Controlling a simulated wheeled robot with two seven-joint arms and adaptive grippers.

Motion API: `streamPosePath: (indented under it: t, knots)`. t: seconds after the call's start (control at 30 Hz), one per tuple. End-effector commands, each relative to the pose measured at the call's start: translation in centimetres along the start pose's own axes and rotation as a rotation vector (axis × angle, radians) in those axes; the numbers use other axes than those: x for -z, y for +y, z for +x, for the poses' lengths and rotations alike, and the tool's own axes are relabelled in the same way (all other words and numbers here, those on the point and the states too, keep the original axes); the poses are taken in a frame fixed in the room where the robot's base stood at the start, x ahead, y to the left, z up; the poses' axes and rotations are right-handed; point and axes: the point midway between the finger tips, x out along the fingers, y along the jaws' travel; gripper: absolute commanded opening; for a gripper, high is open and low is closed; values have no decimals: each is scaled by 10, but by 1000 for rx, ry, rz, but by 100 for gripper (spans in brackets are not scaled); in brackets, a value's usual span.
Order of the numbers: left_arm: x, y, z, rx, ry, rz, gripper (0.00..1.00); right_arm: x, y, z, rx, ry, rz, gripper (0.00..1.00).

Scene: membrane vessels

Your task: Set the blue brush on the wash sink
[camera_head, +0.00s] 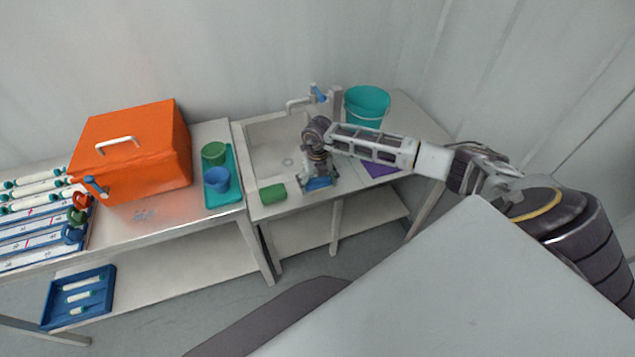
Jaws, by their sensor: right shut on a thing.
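The blue brush (318,184) is at the front edge of the wash sink, directly below my right gripper (318,176). My right gripper points down and is shut on the brush; the fingers and wrist hide part of it. I cannot tell whether the brush touches the sink's rim. The wash sink (262,150) is a pale basin set in a bench, with a tap (300,102) at its back. My left gripper is not in view.
A green sponge (273,194) lies left of the brush. A teal bucket (366,104) stands behind my right arm, and a purple cloth (381,170) lies under it. A teal tray (233,160) with cups and an orange box (135,150) stand on the left bench.

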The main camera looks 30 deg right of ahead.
Motion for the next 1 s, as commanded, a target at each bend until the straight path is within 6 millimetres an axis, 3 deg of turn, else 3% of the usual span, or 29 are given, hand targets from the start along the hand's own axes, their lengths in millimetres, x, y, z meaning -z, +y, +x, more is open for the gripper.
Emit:
streamPosePath:
  t: [0.4, 0.43, 0.5, 1.0]
  knots:
    - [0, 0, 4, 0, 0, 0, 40, 0, 0, 4, 0, -1, -1, 67]
    - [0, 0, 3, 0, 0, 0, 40, 0, 0, 3, 0, -1, 0, 93]
    - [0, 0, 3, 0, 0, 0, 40, 0, 0, 3, 0, -1, -1, 100]
    - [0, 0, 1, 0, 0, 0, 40, 0, 0, 1, 0, -1, -1, 100]
